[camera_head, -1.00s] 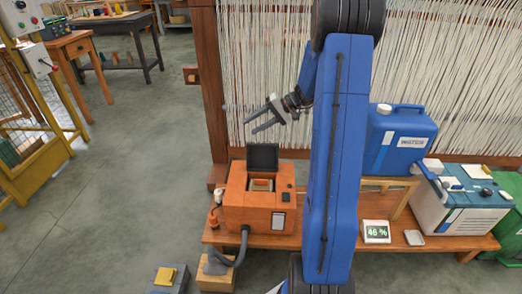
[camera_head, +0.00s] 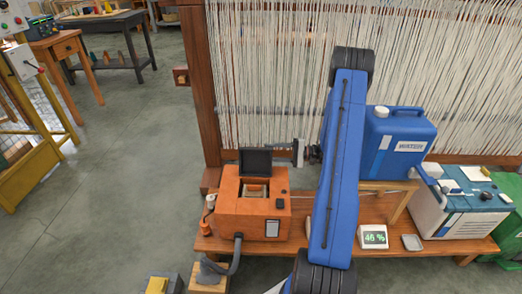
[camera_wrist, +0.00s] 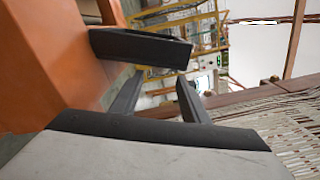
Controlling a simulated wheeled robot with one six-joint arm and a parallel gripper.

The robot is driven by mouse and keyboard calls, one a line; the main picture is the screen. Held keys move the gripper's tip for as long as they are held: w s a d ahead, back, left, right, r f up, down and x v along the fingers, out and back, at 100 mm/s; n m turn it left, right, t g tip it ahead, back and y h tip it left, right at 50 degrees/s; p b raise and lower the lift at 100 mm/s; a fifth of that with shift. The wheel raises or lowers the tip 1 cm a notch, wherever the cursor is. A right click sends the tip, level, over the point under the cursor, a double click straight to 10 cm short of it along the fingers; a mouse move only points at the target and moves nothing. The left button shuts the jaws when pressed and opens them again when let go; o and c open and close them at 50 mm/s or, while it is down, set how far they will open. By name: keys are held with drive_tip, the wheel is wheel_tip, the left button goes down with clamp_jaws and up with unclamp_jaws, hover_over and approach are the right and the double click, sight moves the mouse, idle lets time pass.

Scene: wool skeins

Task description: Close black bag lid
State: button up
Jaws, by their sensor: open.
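A black lid (camera_head: 255,162) stands raised at the back of an orange box (camera_head: 240,212); the box top shows a square opening in front of it. No bag shows. My gripper (camera_head: 284,150) is just right of the lid at about its height, fingers pointing left toward its back. In the wrist view, the lid (camera_wrist: 140,47) is a dark slab beyond my open, empty gripper (camera_wrist: 160,76), with the orange box (camera_wrist: 50,60) at left. I cannot tell whether a finger touches the lid.
A display reading 46 % (camera_head: 373,237) sits at the bench front. Loom threads (camera_head: 270,70) hang close behind.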

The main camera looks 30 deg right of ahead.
sight(256, 160)
drive_tip(key=shift+x, duration=3.6)
clamp_jaws()
